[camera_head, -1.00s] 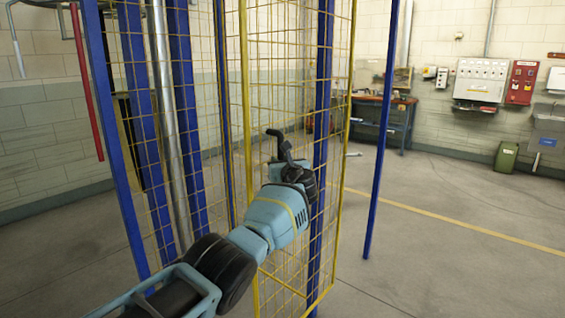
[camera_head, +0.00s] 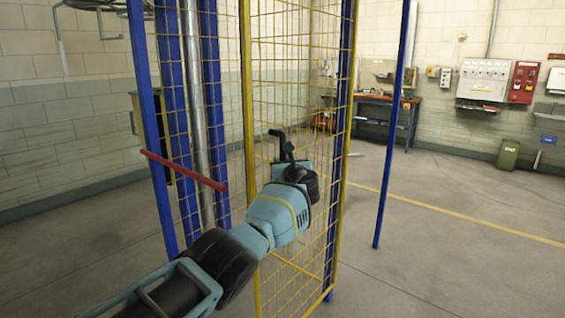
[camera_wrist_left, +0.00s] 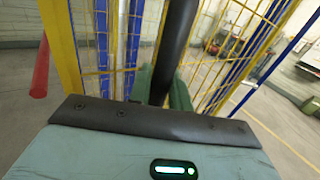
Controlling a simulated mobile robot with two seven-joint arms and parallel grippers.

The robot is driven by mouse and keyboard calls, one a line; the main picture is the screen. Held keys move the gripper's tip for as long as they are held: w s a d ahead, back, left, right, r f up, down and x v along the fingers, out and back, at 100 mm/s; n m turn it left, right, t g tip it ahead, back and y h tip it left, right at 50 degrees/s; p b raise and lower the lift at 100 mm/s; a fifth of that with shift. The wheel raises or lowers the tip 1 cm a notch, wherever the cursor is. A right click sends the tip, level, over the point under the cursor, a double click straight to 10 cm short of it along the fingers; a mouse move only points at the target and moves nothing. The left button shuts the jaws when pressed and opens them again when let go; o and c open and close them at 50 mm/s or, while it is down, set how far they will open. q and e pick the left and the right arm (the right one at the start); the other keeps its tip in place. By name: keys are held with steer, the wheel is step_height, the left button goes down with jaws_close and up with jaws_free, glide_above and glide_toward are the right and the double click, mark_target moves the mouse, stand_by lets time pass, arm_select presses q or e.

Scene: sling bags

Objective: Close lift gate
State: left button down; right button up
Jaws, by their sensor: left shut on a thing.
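The lift gate (camera_head: 247,130) is a yellow-framed wire mesh panel, standing upright and seen at an angle in the head view. Its yellow frame is also in the left wrist view (camera_wrist_left: 60,45). My left gripper (camera_head: 283,150) is at the mesh, at about mid-height of the panel. In the left wrist view my gripper's fingers (camera_wrist_left: 165,88) are shut on a dark bar, the gate handle (camera_wrist_left: 176,40). The exact grip is partly hidden by the gripper body. My right gripper is not in view.
Blue posts (camera_head: 150,120) and a grey pipe stand left of the gate. A red bar (camera_head: 185,171) slants near my left arm. Another blue post (camera_head: 394,130) stands to the right. A workbench (camera_head: 388,101) and green bin (camera_head: 507,154) are along the wall. The right floor is clear.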

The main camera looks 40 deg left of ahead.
arm_select(q)
steer(key=shift+s+a, duration=0.1)
steer(key=shift+s, duration=0.2)
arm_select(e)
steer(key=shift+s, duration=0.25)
arm_select(q)
steer(key=shift+f, duration=0.15)
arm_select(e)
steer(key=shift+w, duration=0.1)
arm_select(q)
steer(key=c, duration=1.6)
jaws_free()
steer(key=shift+o, duration=1.3)
steer(key=shift+s, duration=0.25)
steer(key=shift+w, duration=0.1)
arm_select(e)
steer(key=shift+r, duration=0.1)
